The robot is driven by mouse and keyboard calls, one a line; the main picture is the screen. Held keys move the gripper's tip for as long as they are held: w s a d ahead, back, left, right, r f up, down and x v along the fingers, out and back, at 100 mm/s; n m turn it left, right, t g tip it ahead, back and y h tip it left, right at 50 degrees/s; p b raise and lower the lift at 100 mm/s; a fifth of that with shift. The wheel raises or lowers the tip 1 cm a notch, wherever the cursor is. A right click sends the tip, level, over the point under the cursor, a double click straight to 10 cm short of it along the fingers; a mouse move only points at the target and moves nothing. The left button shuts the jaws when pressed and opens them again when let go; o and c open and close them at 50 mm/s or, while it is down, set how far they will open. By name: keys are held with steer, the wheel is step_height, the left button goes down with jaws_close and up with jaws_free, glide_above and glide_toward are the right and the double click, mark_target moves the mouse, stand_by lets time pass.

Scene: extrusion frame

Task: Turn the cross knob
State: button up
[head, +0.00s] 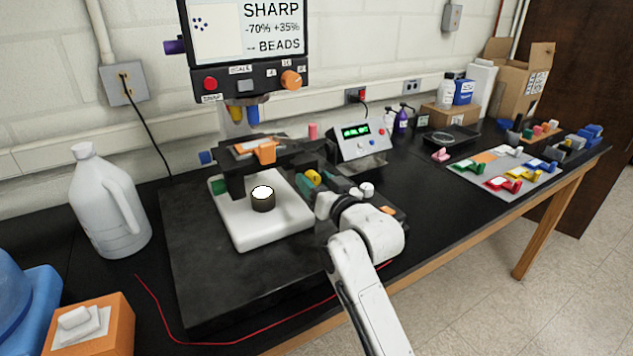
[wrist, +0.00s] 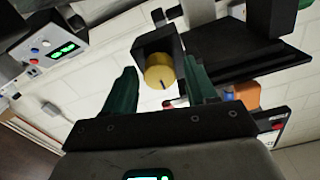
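A yellow round knob (wrist: 158,74) with a dark line on its face sits on a dark block in the wrist view. It looks like the cross knob, but no label on it can be read. My gripper (wrist: 160,72) has its two dark green fingers apart, one on each side of the knob, with a gap showing at the left and a narrower one at the right.
A white plate (head: 270,226) with a dark round cup stands left of my gripper. A green-display box (head: 362,143) is just behind. The screen (head: 250,45) reads "SHARP -70% +35% BEADS". A white jug (head: 105,205) stands left.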

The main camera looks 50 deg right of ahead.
steer(key=c, duration=0.9)
steer(key=n+b, duration=0.1)
steer(key=n, duration=0.3)
steer(key=n+b, duration=0.1)
steer(key=n, duration=0.3)
steer(key=shift+a+f+b, duration=0.1)
steer(key=shift+b, duration=0.3)
steer(key=n+b, duration=0.1)
steer(key=n, duration=0.4)
steer(key=shift+n+b, duration=0.8)
steer(key=shift+n, duration=1.2)
steer(key=shift+a, duration=0.1)
